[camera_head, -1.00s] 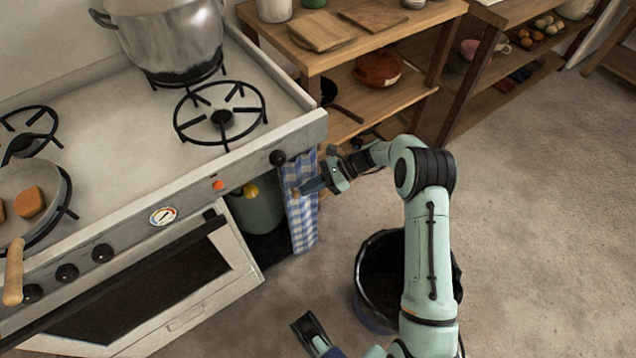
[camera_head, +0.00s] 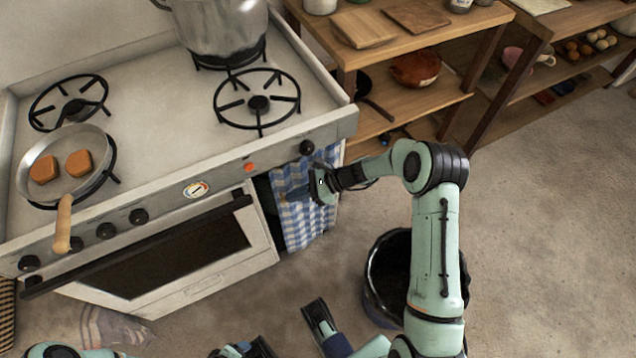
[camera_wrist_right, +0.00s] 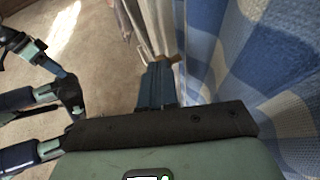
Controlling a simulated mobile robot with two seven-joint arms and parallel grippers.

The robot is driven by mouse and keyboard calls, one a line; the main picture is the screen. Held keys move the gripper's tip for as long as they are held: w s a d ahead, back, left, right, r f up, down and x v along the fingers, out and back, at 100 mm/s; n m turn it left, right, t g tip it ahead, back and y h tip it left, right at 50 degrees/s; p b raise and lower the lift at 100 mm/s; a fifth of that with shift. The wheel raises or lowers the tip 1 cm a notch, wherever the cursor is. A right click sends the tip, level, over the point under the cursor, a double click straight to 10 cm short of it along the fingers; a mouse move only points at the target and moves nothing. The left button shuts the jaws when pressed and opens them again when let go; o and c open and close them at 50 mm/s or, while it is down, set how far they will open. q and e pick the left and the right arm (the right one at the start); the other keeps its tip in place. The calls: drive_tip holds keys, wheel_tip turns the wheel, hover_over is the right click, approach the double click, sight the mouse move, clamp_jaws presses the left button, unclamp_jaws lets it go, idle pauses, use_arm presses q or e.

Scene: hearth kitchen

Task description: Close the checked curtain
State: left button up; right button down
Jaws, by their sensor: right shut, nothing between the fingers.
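The blue-and-white checked curtain (camera_head: 305,226) hangs below the right end of the stove's front, beside the oven. It spans most of the opening there; a narrow dark gap (camera_head: 264,197) shows at its left edge. My right gripper (camera_head: 287,194) is shut and empty in front of the curtain's upper left part, its blue fingers pointing left. In the right wrist view the shut fingers (camera_wrist_right: 160,72) lie beside the curtain's folds (camera_wrist_right: 230,60); I cannot tell whether they touch the cloth. My left gripper (camera_head: 318,318) is low at the bottom edge, partly cut off, its jaws unclear.
The stove carries a large pot (camera_head: 220,30) and a pan (camera_head: 67,165) whose handle (camera_head: 63,225) sticks out over the front. The oven door (camera_head: 165,262) is left of the curtain. A dark bin (camera_head: 385,275) stands beside my right arm. Wooden shelves (camera_head: 405,105) stand behind.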

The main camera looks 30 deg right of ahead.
use_arm(q)
drive_tip(key=shift+s+d+r, duration=0.25)
drive_tip(key=shift+s+r, duration=0.1)
drive_tip(key=shift+s, duration=0.15)
use_arm(e)
drive_tip(key=a, duration=0.5)
drive_tip(key=shift+w, duration=0.25)
drive_tip(key=shift+a, duration=0.1)
